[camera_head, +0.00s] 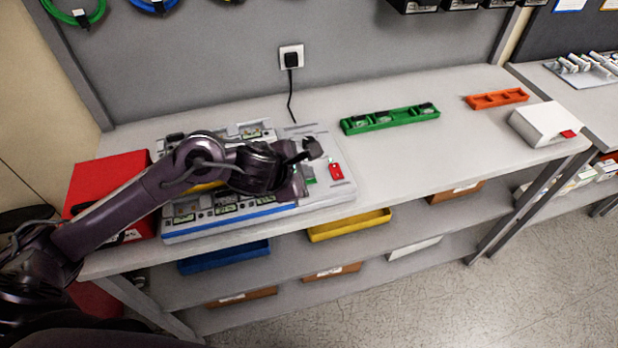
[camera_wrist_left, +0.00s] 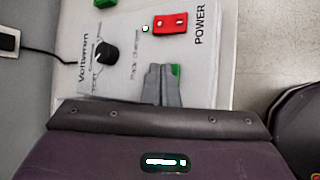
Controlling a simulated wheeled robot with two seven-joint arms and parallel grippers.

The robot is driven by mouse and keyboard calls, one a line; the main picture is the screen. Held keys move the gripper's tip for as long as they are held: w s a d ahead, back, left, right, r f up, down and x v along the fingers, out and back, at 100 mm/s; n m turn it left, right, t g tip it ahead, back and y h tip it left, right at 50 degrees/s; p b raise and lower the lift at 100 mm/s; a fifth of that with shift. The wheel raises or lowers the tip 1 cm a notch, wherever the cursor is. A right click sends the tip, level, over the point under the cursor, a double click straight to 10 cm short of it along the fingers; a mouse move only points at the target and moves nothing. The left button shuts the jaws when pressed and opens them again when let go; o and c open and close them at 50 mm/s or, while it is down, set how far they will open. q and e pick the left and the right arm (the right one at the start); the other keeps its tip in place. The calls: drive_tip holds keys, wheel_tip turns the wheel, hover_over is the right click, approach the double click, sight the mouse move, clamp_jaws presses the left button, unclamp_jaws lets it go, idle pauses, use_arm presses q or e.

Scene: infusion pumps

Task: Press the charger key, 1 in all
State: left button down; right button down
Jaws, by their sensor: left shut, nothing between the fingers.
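The rack charger (camera_head: 180,232) lies on the bench with its pale control panel (camera_head: 343,190) at its right end. The panel carries a red POWER switch (camera_head: 336,171), also in the wrist view (camera_wrist_left: 170,23), and a black knob (camera_wrist_left: 106,54). A green key (camera_wrist_left: 175,70) shows beside and partly behind my fingertips; it also shows in the head view (camera_head: 310,181). My left gripper (camera_wrist_left: 163,68) is shut and empty over the panel. Whether its tips touch the key I cannot tell. My arm hides part of the charger. My right gripper is not in view.
A red box (camera_head: 110,178) stands left of the charger. A green tray (camera_head: 390,119), an orange tray (camera_head: 497,98) and a white box (camera_head: 542,122) stand to the right, with bare bench between. A cable (camera_head: 291,95) runs from the wall socket (camera_head: 291,57) to the panel.

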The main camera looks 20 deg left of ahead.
use_arm(q)
drive_tip(key=shift+f+b, duration=0.4)
drive_tip(key=shift+b, duration=0.05)
idle(0.3)
drive_tip(key=shift+r, duration=0.1)
drive_tip(key=shift+r+p, duration=0.55)
drive_tip(key=shift+r, duration=0.2)
wheel_tip(320, 180, up, 5)
drive_tip(key=p, duration=0.4)
drive_tip(key=shift+r, duration=0.1)
idle(0.4)
idle(0.4)
